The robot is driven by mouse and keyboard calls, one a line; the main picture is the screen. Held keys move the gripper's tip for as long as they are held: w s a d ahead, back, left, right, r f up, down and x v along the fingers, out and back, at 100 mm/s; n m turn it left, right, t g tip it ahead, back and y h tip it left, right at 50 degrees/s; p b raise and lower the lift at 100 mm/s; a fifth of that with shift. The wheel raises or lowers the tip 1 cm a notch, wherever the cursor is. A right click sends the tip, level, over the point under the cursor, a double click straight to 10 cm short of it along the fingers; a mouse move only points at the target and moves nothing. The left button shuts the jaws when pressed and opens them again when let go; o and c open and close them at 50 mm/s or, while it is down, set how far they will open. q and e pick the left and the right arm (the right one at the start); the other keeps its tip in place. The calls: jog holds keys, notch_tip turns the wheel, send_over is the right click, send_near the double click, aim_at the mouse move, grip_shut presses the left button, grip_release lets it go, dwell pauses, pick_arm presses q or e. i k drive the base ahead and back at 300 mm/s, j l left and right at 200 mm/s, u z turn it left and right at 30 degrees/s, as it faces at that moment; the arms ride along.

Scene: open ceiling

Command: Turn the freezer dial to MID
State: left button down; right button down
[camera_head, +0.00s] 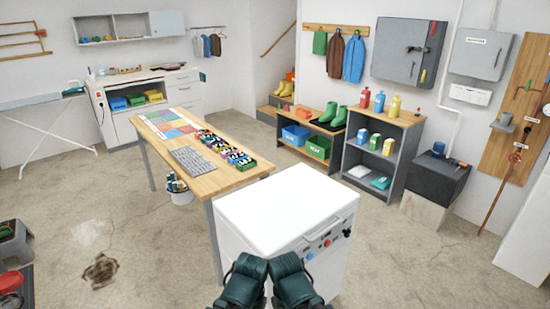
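A white chest freezer (285,205) stands in the lower middle, its lid shut. Its control panel is on the front right side, seen at a steep angle. My two dark green arms show at the bottom edge, side by side in front of the freezer. No gripper fingers show on either arm.
A wooden table (215,183) with colored squares, a grey keyboard-like board and several small items stands behind the freezer, to the left. A grey shelf (378,150) and a dark box (437,178) stand at the back right.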

aim_at(347, 234)
jog(key=i+l+u, duration=0.1)
jog(key=i+l, duration=0.2)
jog(key=i+l+u, duration=0.1)
jog(key=i+l, duration=0.2)
jog(key=l, duration=0.2)
jog(key=i+l, duration=0.3)
jog(key=z, duration=1.8)
jog(key=i+j, duration=0.05)
